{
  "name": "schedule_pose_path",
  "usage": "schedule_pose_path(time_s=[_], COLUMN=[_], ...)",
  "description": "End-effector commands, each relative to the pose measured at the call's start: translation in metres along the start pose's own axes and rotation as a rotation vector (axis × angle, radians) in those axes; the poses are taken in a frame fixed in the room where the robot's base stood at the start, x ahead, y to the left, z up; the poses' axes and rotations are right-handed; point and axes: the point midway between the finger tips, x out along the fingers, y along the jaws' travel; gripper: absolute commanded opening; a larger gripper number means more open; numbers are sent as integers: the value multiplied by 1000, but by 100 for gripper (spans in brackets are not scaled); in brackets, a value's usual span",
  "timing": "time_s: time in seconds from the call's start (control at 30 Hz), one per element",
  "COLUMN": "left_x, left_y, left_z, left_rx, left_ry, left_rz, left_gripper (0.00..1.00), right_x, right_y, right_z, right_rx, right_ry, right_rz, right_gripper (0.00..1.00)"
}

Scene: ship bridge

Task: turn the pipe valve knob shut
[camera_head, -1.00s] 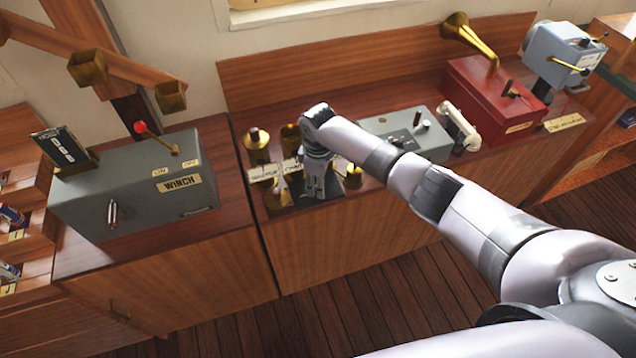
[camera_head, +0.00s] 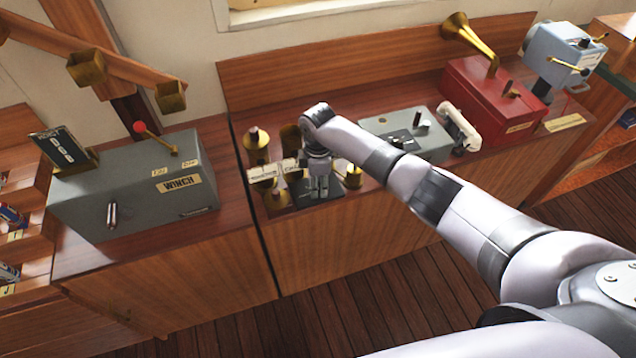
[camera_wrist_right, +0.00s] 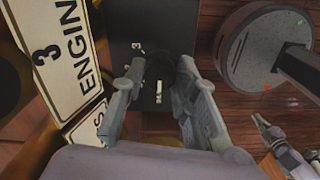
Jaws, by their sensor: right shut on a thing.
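My right gripper (camera_head: 319,190) reaches down at the brass pipe fittings on the wooden counter. In the right wrist view its two fingers (camera_wrist_right: 158,100) close around a dark, round valve knob (camera_wrist_right: 186,72), which the fingers and shadow partly hide. The knob sits in front of a black plate (camera_wrist_right: 150,35) with a small white "3" and another small white mark. In the head view the plate (camera_head: 330,187) shows beside the fingers, and the knob is hidden. My left gripper is in neither view.
Brass fittings (camera_head: 256,145) and white label plates (camera_head: 262,173) crowd the gripper; one label reads "ENGIN" (camera_wrist_right: 75,60) in the wrist view. A grey winch box (camera_head: 135,190) stands left, a grey switch box (camera_head: 425,145) and red box (camera_head: 495,95) right.

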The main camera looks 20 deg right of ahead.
Motion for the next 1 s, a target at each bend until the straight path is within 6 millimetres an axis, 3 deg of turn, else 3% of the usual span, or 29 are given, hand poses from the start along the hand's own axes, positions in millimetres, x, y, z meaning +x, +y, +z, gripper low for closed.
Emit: schedule_pose_path(time_s=[0.17,0.2,0.5,0.83,1.0], left_x=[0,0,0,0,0], left_y=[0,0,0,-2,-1], left_z=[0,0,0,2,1], left_rx=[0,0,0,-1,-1], left_ry=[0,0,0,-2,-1], left_rz=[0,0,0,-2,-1], left_gripper=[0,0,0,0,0], right_x=[-1,-1,0,-3,-26], right_y=[1,1,0,0,1], right_z=[0,0,0,0,0], right_rx=[-2,-2,0,0,-1], right_ry=[0,0,0,0,1], right_rz=[2,2,1,1,4], right_gripper=[0,29,48,48,48])
